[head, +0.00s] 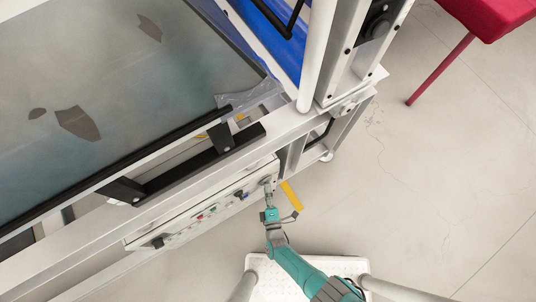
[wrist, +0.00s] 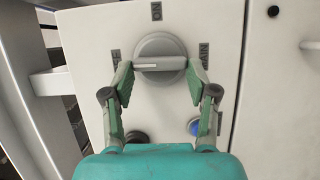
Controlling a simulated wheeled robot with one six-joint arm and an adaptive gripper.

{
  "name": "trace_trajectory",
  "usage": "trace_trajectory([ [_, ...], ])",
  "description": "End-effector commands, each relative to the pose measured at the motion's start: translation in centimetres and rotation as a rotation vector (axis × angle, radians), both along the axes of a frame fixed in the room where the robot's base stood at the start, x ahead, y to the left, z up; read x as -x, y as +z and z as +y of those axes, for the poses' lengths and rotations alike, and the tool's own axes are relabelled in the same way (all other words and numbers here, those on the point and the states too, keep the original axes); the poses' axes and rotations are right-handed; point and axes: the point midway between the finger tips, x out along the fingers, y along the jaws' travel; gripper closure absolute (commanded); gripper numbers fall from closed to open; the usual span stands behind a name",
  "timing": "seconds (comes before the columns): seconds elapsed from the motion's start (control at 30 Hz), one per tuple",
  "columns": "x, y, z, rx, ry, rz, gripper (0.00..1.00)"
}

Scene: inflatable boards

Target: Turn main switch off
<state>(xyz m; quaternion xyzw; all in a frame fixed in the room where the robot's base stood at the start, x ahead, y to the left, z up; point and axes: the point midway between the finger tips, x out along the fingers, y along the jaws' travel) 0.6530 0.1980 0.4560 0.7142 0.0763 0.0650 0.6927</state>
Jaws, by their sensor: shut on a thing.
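The main switch (wrist: 160,52) is a round grey rotary knob on a white panel (wrist: 85,25), seen face-on in the wrist view. Its raised handle lies level, with a pale line on its left half. In the head view my gripper (head: 268,192) meets the panel's right end and mostly hides the switch.
A blue button (wrist: 194,127) and a dark round control (wrist: 136,137) lie below the switch. The control panel (head: 180,222) carries several more knobs and buttons. A yellow piece (head: 291,196) sticks out beside my gripper. A red chair (head: 495,15) stands upper right; floor on the right is clear.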

Motion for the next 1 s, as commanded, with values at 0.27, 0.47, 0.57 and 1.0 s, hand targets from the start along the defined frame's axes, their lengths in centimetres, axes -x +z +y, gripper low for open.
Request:
trace_trajectory([
  [0.27, -0.06, -0.04, 0.28, 0.039, 0.006, -0.025, 0.77],
  [0.47, -0.06, -0.03, 0.29, 0.042, 0.006, -0.028, 0.77],
  [0.57, -0.06, -0.03, 0.29, 0.042, 0.006, -0.028, 0.77],
  [1.0, -0.02, -0.07, 0.13, 0.041, 0.003, -0.027, 0.17],
])
